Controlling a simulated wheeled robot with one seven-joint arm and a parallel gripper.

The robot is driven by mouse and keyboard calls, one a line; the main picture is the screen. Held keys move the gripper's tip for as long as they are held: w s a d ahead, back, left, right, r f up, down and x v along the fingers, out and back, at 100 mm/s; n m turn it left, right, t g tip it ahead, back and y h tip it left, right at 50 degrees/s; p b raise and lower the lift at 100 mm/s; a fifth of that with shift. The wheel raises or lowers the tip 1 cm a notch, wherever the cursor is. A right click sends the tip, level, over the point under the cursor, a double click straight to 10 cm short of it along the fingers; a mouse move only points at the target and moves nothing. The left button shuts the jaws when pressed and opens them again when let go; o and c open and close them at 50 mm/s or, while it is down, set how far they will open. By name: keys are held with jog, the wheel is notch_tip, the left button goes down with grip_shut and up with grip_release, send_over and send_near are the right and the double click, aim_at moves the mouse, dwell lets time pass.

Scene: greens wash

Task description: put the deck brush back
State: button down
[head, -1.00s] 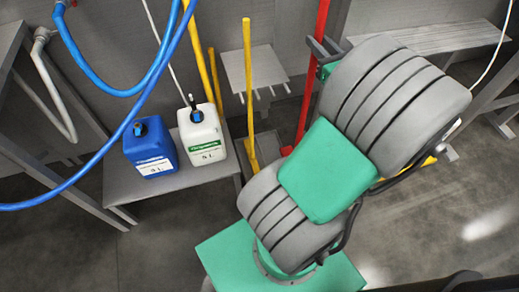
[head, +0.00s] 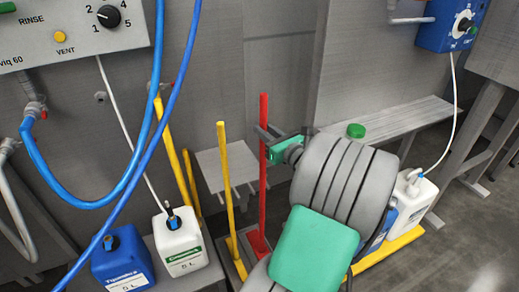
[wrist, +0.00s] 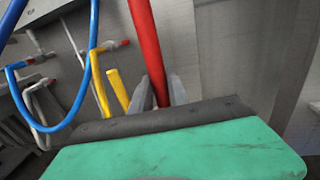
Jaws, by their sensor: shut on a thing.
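The deck brush, with a long red handle (head: 263,150), stands nearly upright in the head view. Its red foot (head: 258,243) is low down, partly hidden by my arm. My gripper (head: 266,136) is shut on the upper part of the handle. In the wrist view the red handle (wrist: 146,45) rises between the two grey fingers of my gripper (wrist: 162,92). The wrist view does not show the foot, and I cannot tell whether it touches the floor.
A yellow-handled tool (head: 226,180) stands just left of the brush, beside a small grey pegged plate (head: 212,165). Blue (head: 122,265) and white (head: 180,245) canisters sit on a stand at left. Blue hoses (head: 160,90) hang nearby. A bench (head: 400,125) lies behind right.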

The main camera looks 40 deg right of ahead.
jog(key=w+d+f+b, duration=0.3)
jog(key=w+f+b, duration=0.1)
jog(key=f, duration=0.5)
jog(key=shift+w+f, duration=0.3)
jog(key=shift+w, duration=0.6)
jog(key=shift+d, duration=0.1)
jog(key=c, duration=1.7)
grip_release()
jog(key=shift+f, duration=0.2)
jog(key=o, duration=0.4)
jog(key=shift+r, duration=0.1)
